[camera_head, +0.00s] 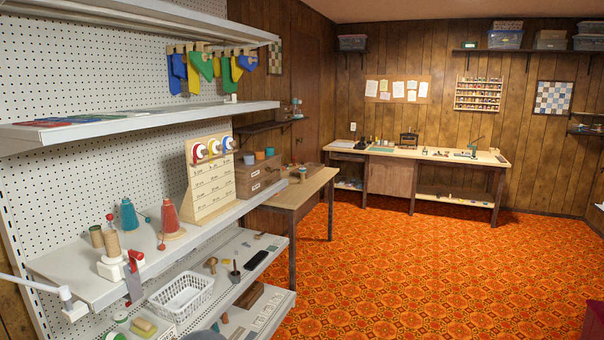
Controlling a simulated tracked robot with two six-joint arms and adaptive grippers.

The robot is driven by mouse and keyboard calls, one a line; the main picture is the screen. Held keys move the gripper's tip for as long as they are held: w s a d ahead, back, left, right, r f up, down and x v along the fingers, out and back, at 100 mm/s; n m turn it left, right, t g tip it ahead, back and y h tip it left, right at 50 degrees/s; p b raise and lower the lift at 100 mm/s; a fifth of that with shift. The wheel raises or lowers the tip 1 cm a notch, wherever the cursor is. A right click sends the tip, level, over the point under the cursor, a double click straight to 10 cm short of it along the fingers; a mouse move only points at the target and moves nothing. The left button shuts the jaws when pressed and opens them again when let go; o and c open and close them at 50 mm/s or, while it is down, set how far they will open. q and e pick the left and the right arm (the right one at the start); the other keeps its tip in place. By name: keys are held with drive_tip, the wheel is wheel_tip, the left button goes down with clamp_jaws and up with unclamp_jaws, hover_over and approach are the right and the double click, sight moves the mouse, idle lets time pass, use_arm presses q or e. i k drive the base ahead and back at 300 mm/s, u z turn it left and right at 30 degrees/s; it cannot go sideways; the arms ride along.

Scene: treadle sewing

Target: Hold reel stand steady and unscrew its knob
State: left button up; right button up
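What looks like the reel stand (110,268) is near the left end of the middle shelf. It has a white base and an upright tan reel (112,243). A small red knob (109,217) is at the top of its post. A red clamp-like part (135,256) is close to the right of the base at the shelf's front edge; I cannot tell whether they are joined. Neither of my grippers can be made out in the head view, and nothing is seen touching the stand.
A teal cone (128,213) and a red cone (169,219) stand to its right, before a wooden rack (211,190). A white basket (181,297) sits below. The orange patterned floor (400,270) is open.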

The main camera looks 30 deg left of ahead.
sight(303, 181)
drive_tip(key=k, duration=0.45)
drive_tip(key=z, duration=0.25)
drive_tip(key=i, duration=5.8)
drive_tip(key=u, duration=0.55)
drive_tip(key=i, duration=1.35)
drive_tip(key=u, duration=0.55)
